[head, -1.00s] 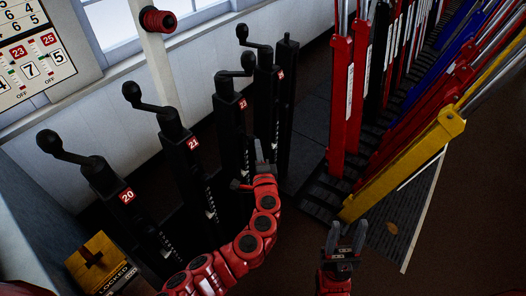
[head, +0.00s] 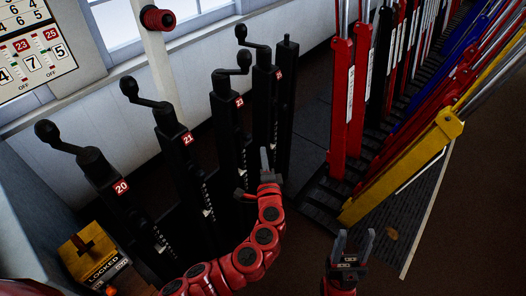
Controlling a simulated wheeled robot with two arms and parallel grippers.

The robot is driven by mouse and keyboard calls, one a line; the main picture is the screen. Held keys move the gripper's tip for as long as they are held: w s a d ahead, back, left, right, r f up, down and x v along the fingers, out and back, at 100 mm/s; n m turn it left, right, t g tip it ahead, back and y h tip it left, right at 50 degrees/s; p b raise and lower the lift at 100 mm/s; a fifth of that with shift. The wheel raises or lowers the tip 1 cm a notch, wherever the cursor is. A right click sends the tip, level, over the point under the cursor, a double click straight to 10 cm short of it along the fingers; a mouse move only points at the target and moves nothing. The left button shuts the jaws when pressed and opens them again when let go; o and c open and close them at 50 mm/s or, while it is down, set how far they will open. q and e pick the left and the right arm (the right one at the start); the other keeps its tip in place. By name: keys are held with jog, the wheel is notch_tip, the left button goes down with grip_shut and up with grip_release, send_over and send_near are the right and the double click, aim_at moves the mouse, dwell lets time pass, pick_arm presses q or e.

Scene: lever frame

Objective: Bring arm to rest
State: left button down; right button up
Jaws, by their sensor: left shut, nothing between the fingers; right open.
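My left arm is red and curves up from the bottom middle of the head view. Its gripper (head: 265,160) is shut and empty, pointing up in front of the black lever posts. It is near the lower part of the post numbered 23 (head: 238,130); I cannot tell whether it touches it. My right gripper (head: 355,240) is open and empty, low at the right, below the yellow lever (head: 405,165).
Black crank posts 20 (head: 112,190) and 21 (head: 178,145) stand left, with another post (head: 266,105) beyond 23. Red levers (head: 340,100) rise from a dark ribbed frame at right. A box marked LOCKED (head: 95,255) sits lower left. Brown floor lies clear at lower right.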

pick_arm(q)
jog(key=s+d, duration=0.1)
jog(key=s, duration=0.6)
jog(key=shift+s+b, duration=0.4)
jog(key=shift+b, duration=0.05)
